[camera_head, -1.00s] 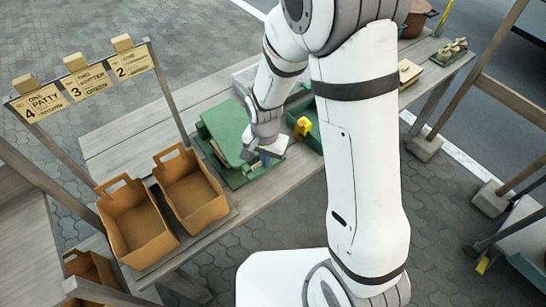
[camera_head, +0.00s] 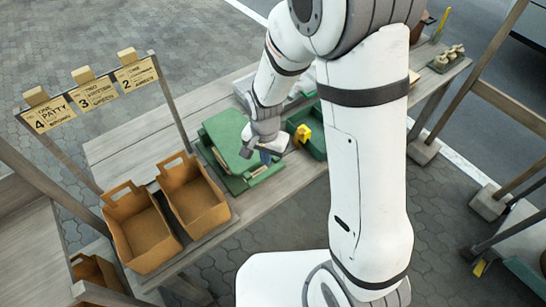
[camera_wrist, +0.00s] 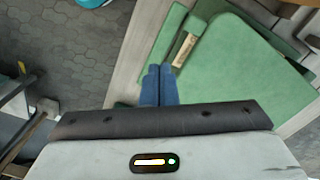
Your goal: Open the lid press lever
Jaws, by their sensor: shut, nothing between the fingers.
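The green lid press (camera_head: 226,132) sits on the wooden bench, left of my forearm in the head view. In the wrist view its flat green lid (camera_wrist: 240,75) fills the upper right. A narrow green bar with a pale wooden, labelled grip (camera_wrist: 186,50), seemingly the lever, lies along the lid's left side. My gripper (camera_wrist: 158,72) is shut and empty, its blue fingertips together just below the grip's lower end. I cannot tell whether they touch it. In the head view my gripper (camera_head: 265,158) is at the press's near right side, and my wrist hides part of the press.
Two brown handled bins (camera_head: 140,232) (camera_head: 194,196) stand at the bench's left, under a sign rack with numbered tags (camera_head: 90,92). A green tray (camera_head: 314,140) with a yellow item (camera_head: 302,134) is close to the right of my gripper. Bare bench (camera_head: 130,150) lies left of the press.

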